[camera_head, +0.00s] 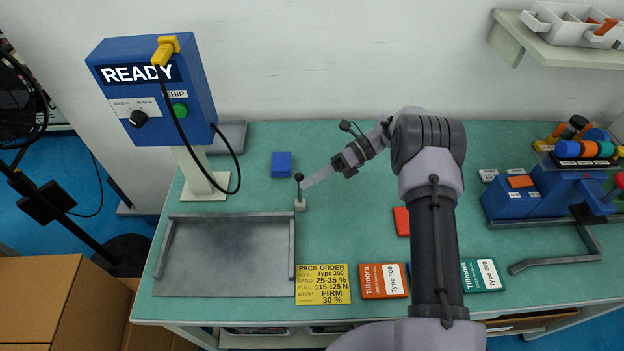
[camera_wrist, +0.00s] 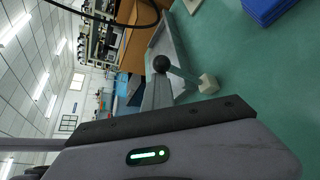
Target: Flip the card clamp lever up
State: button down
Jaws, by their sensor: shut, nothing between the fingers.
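The card clamp lever (camera_head: 299,189) is a thin rod with a black ball on top and a small pale base, right of the grey tray. It appears to stand up from its base. In the wrist view the lever (camera_wrist: 183,75) shows just past my fingertip, its ball overlapping the tip's edge. My gripper (camera_head: 304,185) is shut and empty, its grey fingers reaching in from the right, with the tip right beside the rod below the ball. I cannot tell whether tip and rod touch.
The grey metal tray (camera_head: 292,246) lies left of the lever. A blue block (camera_head: 281,165) sits behind it. A blue READY box (camera_head: 155,90) stands at left. The green table between is clear.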

jog(key=v, duration=1.2)
jog(key=shift+p, duration=0.4)
